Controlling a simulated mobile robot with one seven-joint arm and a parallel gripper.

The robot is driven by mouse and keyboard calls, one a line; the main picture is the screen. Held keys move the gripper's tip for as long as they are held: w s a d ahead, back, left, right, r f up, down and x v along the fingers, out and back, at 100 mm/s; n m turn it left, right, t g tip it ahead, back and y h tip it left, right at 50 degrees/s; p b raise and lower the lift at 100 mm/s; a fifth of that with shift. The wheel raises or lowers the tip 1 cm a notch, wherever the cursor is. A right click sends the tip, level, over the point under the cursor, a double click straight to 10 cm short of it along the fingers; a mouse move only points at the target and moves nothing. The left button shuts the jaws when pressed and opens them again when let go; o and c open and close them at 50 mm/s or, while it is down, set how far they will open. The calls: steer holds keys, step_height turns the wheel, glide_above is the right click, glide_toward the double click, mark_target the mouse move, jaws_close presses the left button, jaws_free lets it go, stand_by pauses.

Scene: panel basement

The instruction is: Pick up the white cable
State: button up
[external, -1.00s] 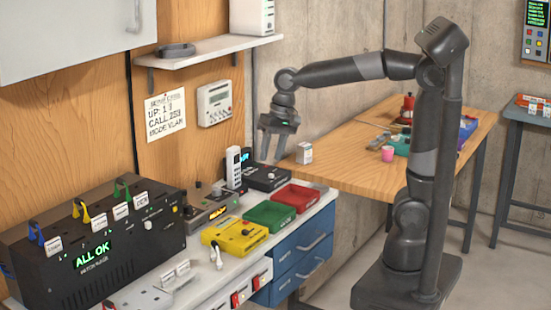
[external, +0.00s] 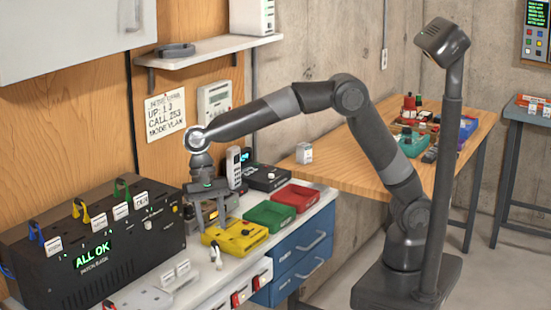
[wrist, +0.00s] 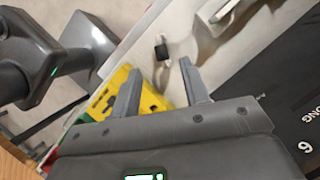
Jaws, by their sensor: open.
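A small white piece (external: 218,260), which may be the white cable, rests on the counter just in front of the yellow box; it is too small to be sure. In the wrist view a small black plug-like part (wrist: 162,51) with a whitish piece beside it lies on the pale counter just beyond my fingertips. I cannot tell whether it belongs to the cable. My gripper (external: 210,225) is open and points down near the left end of the yellow box, above the counter. Its two fingers also show in the wrist view (wrist: 160,70), apart with nothing held between them.
The black patch box (external: 95,260) with coloured plugs stands left of my gripper. The yellow box (external: 235,236), green tray (external: 270,216) and red tray (external: 296,197) line the counter. A white handset (external: 234,166) stands behind. A white socket strip (external: 150,298) lies in front.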

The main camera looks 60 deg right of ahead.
mark_target(214, 241)
steer(key=x, duration=0.8)
steer(key=shift+a+f, duration=0.15)
steer(key=shift+a, duration=0.1)
steer(key=shift+c, duration=0.5)
jaws_close()
